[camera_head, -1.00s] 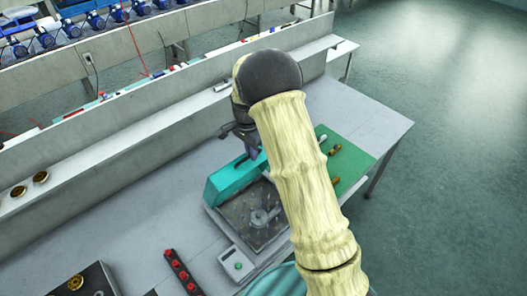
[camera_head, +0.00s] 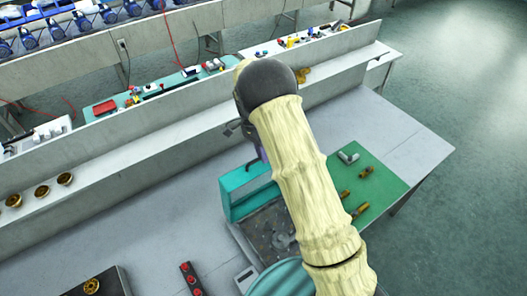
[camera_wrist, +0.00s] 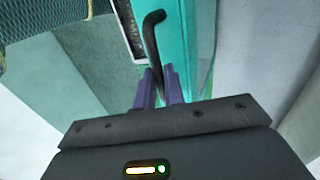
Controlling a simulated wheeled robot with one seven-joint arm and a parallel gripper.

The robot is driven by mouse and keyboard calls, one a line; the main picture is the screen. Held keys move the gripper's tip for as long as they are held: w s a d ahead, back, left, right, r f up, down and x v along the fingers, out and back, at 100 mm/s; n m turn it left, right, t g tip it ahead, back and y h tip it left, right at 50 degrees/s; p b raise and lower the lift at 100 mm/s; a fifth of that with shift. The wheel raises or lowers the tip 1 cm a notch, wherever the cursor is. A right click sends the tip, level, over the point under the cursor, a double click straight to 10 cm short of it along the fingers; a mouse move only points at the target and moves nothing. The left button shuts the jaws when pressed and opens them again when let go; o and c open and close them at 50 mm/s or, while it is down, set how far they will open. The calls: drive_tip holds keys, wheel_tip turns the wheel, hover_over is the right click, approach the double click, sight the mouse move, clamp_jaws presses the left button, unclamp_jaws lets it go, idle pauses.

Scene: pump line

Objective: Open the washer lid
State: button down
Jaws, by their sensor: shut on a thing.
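The washer (camera_head: 258,232) is a grey metal basin on the bench, partly hidden by my arm in the head view. Its teal lid (camera_head: 233,186) stands raised along the basin's back side, so the inside shows. In the wrist view the teal lid (camera_wrist: 178,38) carries a bent black handle (camera_wrist: 152,40). My gripper (camera_wrist: 160,78) is shut on this handle, with a purple finger on each side of its lower end. In the head view the gripper (camera_head: 258,152) is mostly hidden behind my arm at the lid's top edge.
A green mat (camera_head: 378,185) with brass and grey fittings lies to the right of the washer. A small control box (camera_head: 246,276) stands in front. A red-knobbed strip (camera_head: 190,278) lies to the left. A long shelf (camera_head: 130,150) runs behind; the bench's left middle is clear.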

drive_tip(key=shift+s+f, duration=0.1)
drive_tip(key=shift+f, duration=0.3)
drive_tip(key=c, duration=1.5)
unclamp_jaws()
drive_tip(key=shift+d+r, duration=0.1)
drive_tip(key=b+v, duration=0.4)
drive_tip(key=v, duration=1.3)
drive_tip(key=shift+r+b, duration=0.25)
drive_tip(key=shift+b, duration=0.05)
